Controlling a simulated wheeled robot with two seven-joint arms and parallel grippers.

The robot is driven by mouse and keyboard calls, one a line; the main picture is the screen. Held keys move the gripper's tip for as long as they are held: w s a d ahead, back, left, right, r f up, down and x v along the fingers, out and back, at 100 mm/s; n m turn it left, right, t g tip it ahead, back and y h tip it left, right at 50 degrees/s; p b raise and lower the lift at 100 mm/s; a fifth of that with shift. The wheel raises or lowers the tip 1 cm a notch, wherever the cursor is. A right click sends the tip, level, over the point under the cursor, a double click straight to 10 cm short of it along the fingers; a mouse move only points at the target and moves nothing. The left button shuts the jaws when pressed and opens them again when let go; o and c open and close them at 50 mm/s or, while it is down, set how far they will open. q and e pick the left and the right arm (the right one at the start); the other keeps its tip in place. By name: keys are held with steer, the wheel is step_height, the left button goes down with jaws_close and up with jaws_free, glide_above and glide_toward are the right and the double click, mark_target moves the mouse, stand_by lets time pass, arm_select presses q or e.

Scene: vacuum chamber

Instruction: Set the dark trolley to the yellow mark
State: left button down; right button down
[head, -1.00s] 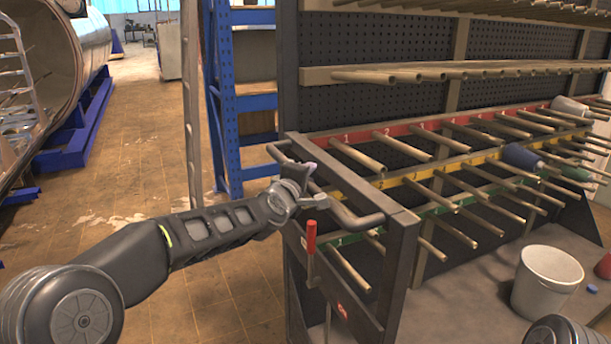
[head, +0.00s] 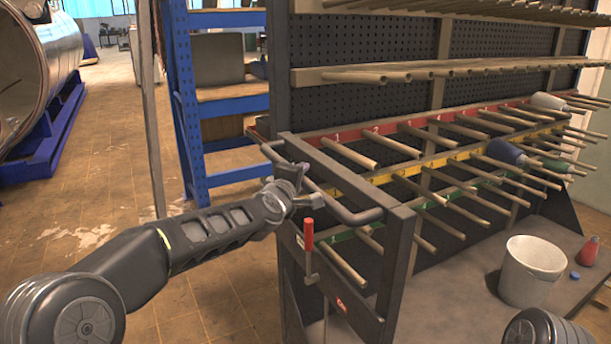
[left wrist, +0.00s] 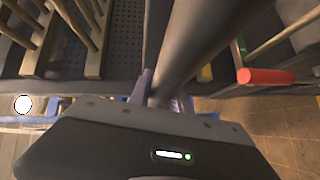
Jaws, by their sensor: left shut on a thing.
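The dark trolley (head: 399,265) is a tall frame with a perforated back panel and rows of tan pegs, filling the right of the head view. Its bent dark handle (head: 345,211) sticks out at the near end. My left gripper (head: 297,188) is shut on this handle, at its left part. In the left wrist view the handle bar (left wrist: 207,40) runs up from between my fingers (left wrist: 165,98). A yellow strip (head: 352,183) with numbers runs along the trolley; no yellow mark on the floor is visible. My right gripper is out of view.
A blue shelf (head: 190,110) stands close behind the trolley's left side. A large metal cylinder on a blue stand (head: 40,150) is at far left. A white bucket (head: 530,272) and red bottle (head: 588,251) stand on the trolley's base. Tiled floor (head: 110,200) is open at left.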

arm_select(q)
steer(key=shift+a+f, duration=0.2)
steer(key=shift+a, duration=0.6)
steer(key=c, duration=1.6)
jaws_free()
steer(key=shift+s+a, duration=0.15)
steer(key=o, duration=0.3)
steer(key=shift+w, duration=0.2)
steer(key=shift+o, duration=0.5)
steer(key=shift+s+d+r, duration=0.1)
steer(key=shift+d, duration=0.2)
steer(key=shift+s, duration=0.25)
steer(key=b+v, duration=0.2)
steer(key=v, duration=0.5)
steer(key=shift+s, duration=0.1)
steer(key=shift+a, duration=0.1)
